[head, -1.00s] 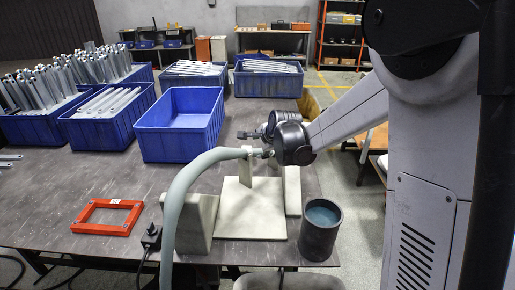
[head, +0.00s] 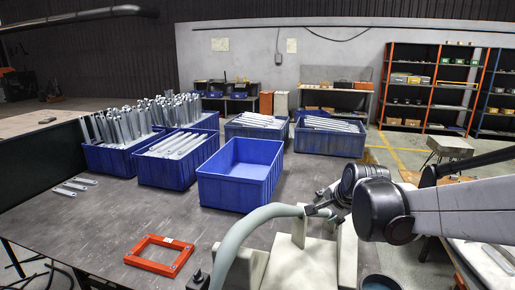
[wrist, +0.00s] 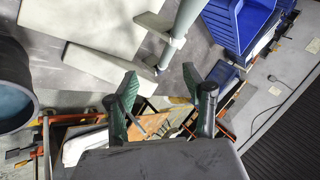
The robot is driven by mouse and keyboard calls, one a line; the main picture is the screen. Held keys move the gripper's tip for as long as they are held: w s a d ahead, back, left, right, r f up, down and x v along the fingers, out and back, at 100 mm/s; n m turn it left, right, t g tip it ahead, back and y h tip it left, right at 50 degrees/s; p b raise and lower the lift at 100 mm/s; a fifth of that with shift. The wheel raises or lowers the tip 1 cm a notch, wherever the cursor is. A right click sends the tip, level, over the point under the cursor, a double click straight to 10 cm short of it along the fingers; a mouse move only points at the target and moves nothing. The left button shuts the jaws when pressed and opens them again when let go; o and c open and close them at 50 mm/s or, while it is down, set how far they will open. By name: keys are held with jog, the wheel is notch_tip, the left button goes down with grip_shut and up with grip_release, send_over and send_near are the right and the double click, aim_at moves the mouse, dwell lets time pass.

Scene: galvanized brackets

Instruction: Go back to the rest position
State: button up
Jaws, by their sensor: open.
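My gripper (wrist: 163,108) shows in the wrist view with its two green-padded fingers spread apart and nothing between them. In the head view my arm reaches in from the right, and its wrist end is above the right side of the table, beside the pale fixture (head: 297,262); the fingertips are too small to make out there. The fixture also shows at the top left of the wrist view (wrist: 85,22), with a grey-green hose (head: 240,238) arching over it. No bracket is in the gripper.
An empty blue bin (head: 240,190) stands mid-table; other blue bins (head: 175,175) hold galvanized brackets. A red frame (head: 159,255) lies at the front left. A dark cup with blue contents (head: 380,283) stands at the front edge. Several loose brackets (head: 75,186) lie at the left.

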jog(key=s+n+g, duration=0.1)
jog(key=s+n, duration=1)
jog(key=s, duration=1.6)
jog(key=shift+s+n+h, duration=0.3)
jog(key=shift+s+h, duration=0.05)
jog(key=shift+h, duration=0.05)
jog(key=shift+a+f, duration=0.1)
